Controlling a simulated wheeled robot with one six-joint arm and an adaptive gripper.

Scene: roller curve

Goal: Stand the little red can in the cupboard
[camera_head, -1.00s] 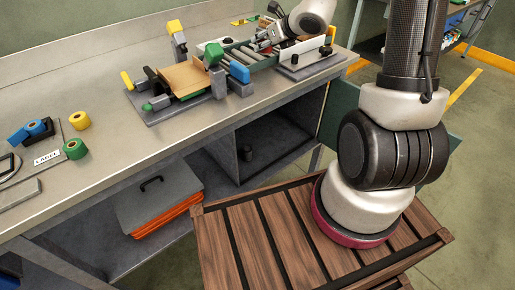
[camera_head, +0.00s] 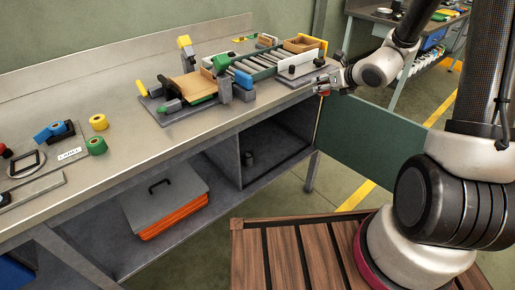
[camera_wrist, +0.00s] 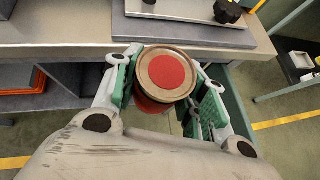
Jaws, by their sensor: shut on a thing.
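The little red can (camera_wrist: 167,73) sits between the green-padded fingers of my gripper (camera_wrist: 166,88) in the wrist view, its round top with a red disc facing the camera. In the head view my gripper (camera_head: 323,86) is small, beyond the bench's front edge, with a bit of red can (camera_head: 324,93) showing at its tips. The can is held clear of the bench. The cupboard (camera_head: 275,171) is the open grey compartment under the bench, below and left of the gripper. Its green door (camera_head: 375,139) stands wide open to the right.
A small dark object (camera_head: 249,158) stands inside the cupboard near its left side. A roller conveyor (camera_head: 255,65) and clamps occupy the bench top (camera_head: 135,130). Bare floor shows below the door.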

